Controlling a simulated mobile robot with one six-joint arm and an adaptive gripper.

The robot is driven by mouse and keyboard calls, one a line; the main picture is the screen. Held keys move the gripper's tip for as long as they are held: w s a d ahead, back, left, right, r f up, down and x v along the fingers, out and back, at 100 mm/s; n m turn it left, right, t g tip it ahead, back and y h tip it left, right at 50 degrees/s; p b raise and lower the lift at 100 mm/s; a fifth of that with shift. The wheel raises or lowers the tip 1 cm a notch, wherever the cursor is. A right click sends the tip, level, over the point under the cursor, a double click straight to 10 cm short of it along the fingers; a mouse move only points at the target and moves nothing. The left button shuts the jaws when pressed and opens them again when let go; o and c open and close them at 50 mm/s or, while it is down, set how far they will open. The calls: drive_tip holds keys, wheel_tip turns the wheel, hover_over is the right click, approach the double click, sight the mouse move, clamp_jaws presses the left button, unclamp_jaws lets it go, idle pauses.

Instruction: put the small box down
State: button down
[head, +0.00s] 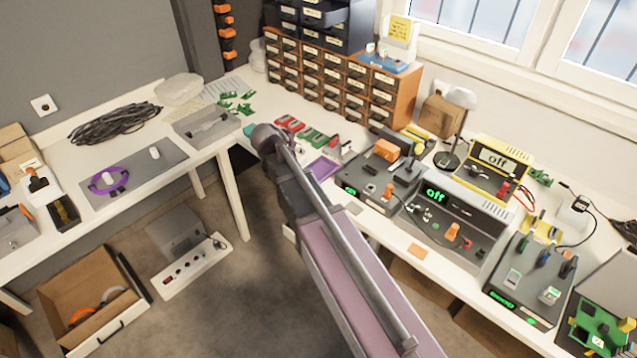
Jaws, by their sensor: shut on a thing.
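My arm reaches from the bottom edge up to the worktable corner in the head view. Its rounded far end is near the left end of the red and green parts. My gripper does not show; the arm hides it or it is out of sight. No box is visible in its grasp. A small brown cardboard box (441,115) stands on the right bench behind the desk lamp, apart from my arm. I cannot tell whether it is the task's box.
The right bench carries a drawer cabinet (345,88) and several electronic devices.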

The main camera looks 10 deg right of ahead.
drive_tip(key=s+a+f+m+g+h+b, duration=0.1)
drive_tip(key=s+a+f+m+b, duration=0.1)
drive_tip(key=s+a+f+b, duration=0.2)
wheel_tip(320, 180, down, 5)
drive_tip(key=b, duration=0.3)
drive_tip(key=shift+m+g+h+b, duration=0.3)
drive_tip(key=shift+m+b, duration=0.1)
drive_tip(key=shift+w, duration=0.1)
drive_tip(key=b, duration=0.2)
hover_over(324, 169)
drive_tip(key=s+a, duration=0.1)
drive_tip(key=a, duration=0.1)
drive_tip(key=shift+s+a+f, duration=0.15)
drive_tip(key=shift+s+f, duration=0.05)
drive_tip(key=shift+f, duration=0.55)
drive_tip(key=shift+f+b, duration=1.55)
drive_tip(key=shift+f, duration=0.2)
drive_tip(key=shift+f, duration=0.2)
